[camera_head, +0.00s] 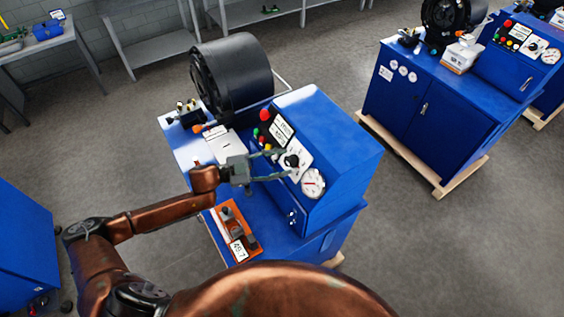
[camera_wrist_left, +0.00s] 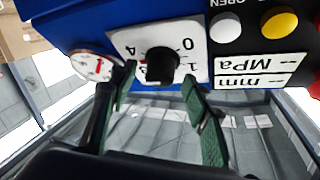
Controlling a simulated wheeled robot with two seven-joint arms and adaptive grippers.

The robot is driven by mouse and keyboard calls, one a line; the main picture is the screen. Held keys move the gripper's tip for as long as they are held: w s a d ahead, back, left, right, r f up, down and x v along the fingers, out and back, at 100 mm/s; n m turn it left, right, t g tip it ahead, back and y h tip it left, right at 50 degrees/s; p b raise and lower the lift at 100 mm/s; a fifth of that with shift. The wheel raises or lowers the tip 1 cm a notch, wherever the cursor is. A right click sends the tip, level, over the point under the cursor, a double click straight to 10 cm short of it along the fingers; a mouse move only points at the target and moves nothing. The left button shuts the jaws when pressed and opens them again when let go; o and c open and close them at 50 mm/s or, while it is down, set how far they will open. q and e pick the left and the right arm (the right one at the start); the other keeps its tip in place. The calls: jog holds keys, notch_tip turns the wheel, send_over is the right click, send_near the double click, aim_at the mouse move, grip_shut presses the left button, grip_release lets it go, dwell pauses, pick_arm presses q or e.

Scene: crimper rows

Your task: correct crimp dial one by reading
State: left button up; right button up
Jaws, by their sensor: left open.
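The crimp dial is a black knob (camera_head: 292,160) on a white scale plate, on the sloped panel of the nearest blue crimper (camera_head: 335,140). In the left wrist view the black knob (camera_wrist_left: 160,66) sits between and beyond the two green-padded fingers, with the scale upside down. My left gripper (camera_head: 284,164) is open at the panel, its fingers on either side of the knob; I cannot tell whether they touch it. An orange gauge block (camera_head: 234,230) with a display reading about 49.7 lies on the crimper's lower shelf. My right gripper is not seen.
A round pressure gauge (camera_head: 313,183) is beside the dial. A red button (camera_head: 264,115) and coloured buttons are on the panel's other side. A black crimping head (camera_head: 235,75) stands behind. Another blue crimper (camera_head: 430,110) stands at right on a pallet, with grey floor between.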

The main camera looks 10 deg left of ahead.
pick_arm(q)
jog(key=v, duration=1.1)
jog(key=shift+s+a, duration=0.15)
jog(key=shift+a, duration=0.1)
jog(key=shift+d+f, duration=0.1)
